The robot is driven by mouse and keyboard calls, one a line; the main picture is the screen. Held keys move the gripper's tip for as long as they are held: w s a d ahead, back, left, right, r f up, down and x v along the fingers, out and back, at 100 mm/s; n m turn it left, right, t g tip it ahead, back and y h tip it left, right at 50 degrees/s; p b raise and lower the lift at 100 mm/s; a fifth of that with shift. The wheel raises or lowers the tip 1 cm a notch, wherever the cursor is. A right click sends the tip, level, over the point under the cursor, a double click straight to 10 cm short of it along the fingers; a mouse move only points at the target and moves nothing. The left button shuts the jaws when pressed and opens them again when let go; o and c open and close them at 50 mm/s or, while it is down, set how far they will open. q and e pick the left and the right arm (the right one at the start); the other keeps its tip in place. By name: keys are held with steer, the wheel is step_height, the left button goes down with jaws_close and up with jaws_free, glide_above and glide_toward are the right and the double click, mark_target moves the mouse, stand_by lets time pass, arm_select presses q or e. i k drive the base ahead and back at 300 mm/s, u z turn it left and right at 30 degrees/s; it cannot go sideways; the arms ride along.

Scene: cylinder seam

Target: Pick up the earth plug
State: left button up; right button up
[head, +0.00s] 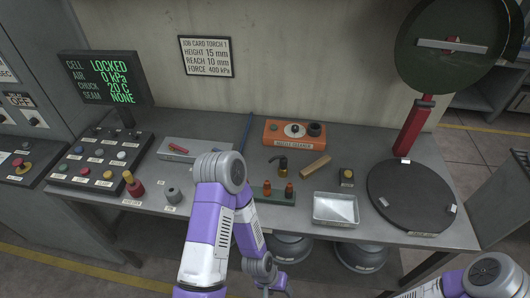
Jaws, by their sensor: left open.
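My left arm rises from the bottom and bends down again. Its gripper (275,291) is small at the bottom edge, open, in front of the bench and well to the right of the red piece. Nothing shows between its fingers. Only a link of my right arm shows at bottom right; its gripper is out of view.
A button panel (101,157) and a screen (104,79) reading LOCKED stand left. An orange needle cleaner (278,139), a metal tray (335,217) and a dark round plate (407,210) stand right. My left arm hides part of the bench middle.

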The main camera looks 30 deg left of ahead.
mark_target(283, 168)
steer(key=u, duration=0.75)
